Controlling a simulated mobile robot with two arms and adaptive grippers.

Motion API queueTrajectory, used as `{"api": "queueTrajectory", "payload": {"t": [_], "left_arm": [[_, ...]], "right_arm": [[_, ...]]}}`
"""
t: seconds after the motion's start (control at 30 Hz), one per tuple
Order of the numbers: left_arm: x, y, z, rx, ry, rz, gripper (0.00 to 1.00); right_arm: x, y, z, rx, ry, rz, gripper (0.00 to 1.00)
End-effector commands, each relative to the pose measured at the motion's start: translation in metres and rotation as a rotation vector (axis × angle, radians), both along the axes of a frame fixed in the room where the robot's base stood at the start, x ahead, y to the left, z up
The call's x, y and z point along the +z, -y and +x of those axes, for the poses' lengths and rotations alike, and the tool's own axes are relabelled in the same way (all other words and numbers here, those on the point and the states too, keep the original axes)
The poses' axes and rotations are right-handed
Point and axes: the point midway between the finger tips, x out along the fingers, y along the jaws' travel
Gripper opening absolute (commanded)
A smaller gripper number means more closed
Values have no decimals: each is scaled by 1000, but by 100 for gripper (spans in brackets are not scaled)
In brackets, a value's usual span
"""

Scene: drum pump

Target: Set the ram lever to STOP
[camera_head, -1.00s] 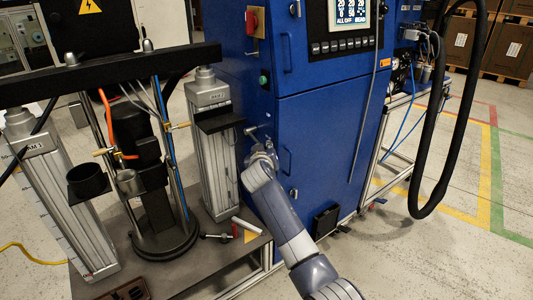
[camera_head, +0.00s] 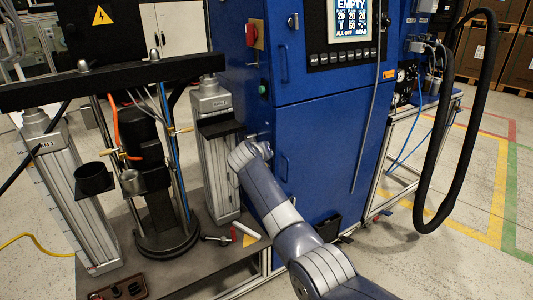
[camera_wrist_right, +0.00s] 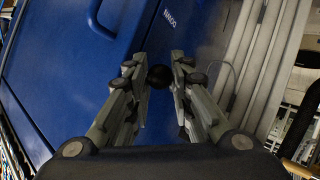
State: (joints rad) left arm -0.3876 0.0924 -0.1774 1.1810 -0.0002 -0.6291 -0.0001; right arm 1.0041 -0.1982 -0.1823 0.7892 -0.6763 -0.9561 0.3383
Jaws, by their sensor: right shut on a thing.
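In the right wrist view, my right gripper (camera_wrist_right: 159,75) is closed on a round black knob (camera_wrist_right: 160,77), which sits between the two fingertips in front of the blue cabinet. I take this knob to be the end of the ram lever. The lever's shaft and any STOP mark are hidden, so its setting cannot be read. In the head view my right arm reaches in from the bottom right, and its wrist (camera_head: 250,154) covers the gripper and most of the lever beside the cabinet's left edge. My left gripper is not in view.
The blue cabinet (camera_head: 325,130) carries a screen (camera_head: 349,18) reading EMPTY, a red switch (camera_head: 252,32) and a green button (camera_head: 263,90). The grey ram column (camera_head: 217,165) stands close left of my wrist. A thick black hose (camera_head: 467,110) hangs at right.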

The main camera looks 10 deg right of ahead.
Motion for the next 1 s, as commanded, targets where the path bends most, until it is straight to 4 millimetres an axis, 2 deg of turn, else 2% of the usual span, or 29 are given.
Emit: {"api": "queueTrajectory", "payload": {"t": [0.37,0.4,0.43,0.77,1.0], "left_arm": [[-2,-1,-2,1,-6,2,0],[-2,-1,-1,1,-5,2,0],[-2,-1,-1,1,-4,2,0],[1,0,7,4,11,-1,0],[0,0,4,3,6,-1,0]], "right_arm": [[0,-1,0,-1,-3,0,0],[0,-1,0,0,-2,-1,25],[0,-1,0,0,-2,-1,30],[0,-1,0,0,-2,-1,30],[5,-6,-9,0,0,1,30]]}}
